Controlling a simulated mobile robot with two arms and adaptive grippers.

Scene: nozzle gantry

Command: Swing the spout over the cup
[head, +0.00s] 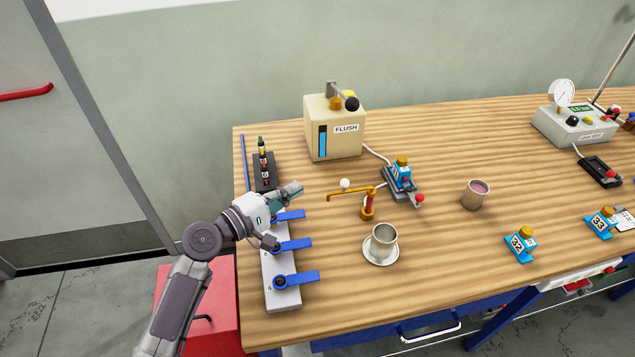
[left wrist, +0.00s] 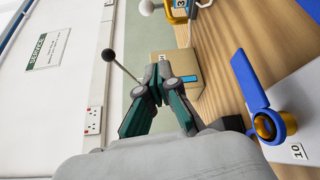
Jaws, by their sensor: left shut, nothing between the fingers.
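The brass spout (head: 345,193) stands on a red-and-brass post near the middle of the table, its arm pointing left and a white knob on top. The metal cup (head: 384,238) stands upright on a white saucer (head: 381,260), in front of the post and to its right; the spout's tip is not over it. My left gripper (head: 293,189) is shut and empty, left of the spout's tip and apart from it, above the blue-lever block. In the left wrist view, its closed fingers (left wrist: 155,84) show, with the white knob (left wrist: 147,7) at the top edge. My right gripper is not in view.
A block with blue levers (head: 282,265) lies below my left gripper. A beige FLUSH box (head: 335,133) stands behind the spout. A blue numbered unit (head: 401,177) sits right of the post. Another cup (head: 475,196) stands further right. The wood around the saucer is clear.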

